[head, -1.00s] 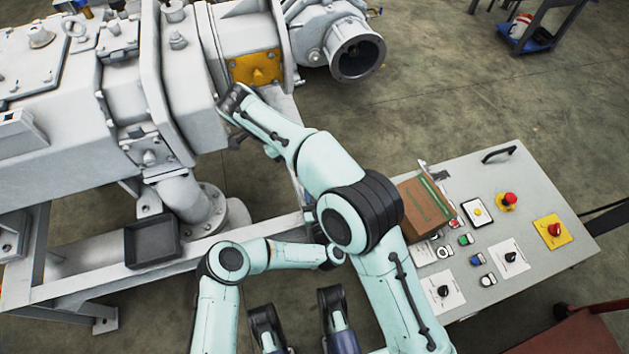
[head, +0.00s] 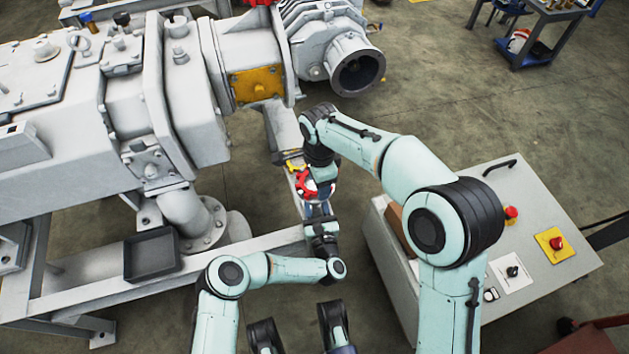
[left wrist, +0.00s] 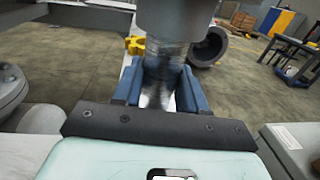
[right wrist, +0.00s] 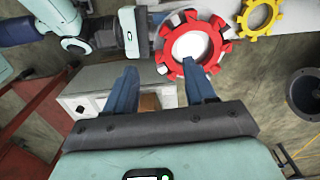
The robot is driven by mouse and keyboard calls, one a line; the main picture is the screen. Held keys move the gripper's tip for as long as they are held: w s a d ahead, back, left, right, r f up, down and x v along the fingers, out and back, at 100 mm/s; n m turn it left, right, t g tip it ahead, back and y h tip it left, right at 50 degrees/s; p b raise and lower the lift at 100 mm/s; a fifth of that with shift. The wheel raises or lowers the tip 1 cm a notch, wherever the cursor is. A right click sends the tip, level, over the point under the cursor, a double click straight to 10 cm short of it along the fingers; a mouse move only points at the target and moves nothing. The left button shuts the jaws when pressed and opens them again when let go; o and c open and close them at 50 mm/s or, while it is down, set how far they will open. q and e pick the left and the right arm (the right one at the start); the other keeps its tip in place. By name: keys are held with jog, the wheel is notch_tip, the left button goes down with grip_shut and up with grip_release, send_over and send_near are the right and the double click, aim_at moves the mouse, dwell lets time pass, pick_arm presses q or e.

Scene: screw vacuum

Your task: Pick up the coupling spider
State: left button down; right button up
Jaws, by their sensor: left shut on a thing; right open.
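The red toothed ring, which looks like the coupling spider (right wrist: 190,47), has pale grey blocks between some teeth. In the head view its red part (head: 305,183) shows just below my right gripper (head: 318,172). My right gripper (right wrist: 160,78) is open and empty, with the ring beyond its fingertips in the right wrist view. My left gripper (left wrist: 160,85) is shut on a shiny metal shaft (left wrist: 165,62) below a wide grey cylinder (left wrist: 177,18). Whether the ring sits on that cylinder is partly hidden. A yellow toothed ring (right wrist: 259,17) is beside the red one.
The big grey pump (head: 80,130) on its frame fills the left side. A control box (head: 525,240) stands at right, close to my right arm. A black tray (head: 152,255) rests on the frame. Open floor lies behind.

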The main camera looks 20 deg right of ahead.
jog(key=shift+w+f, duration=0.2)
jog(key=shift+f, duration=2.45)
grip_shut()
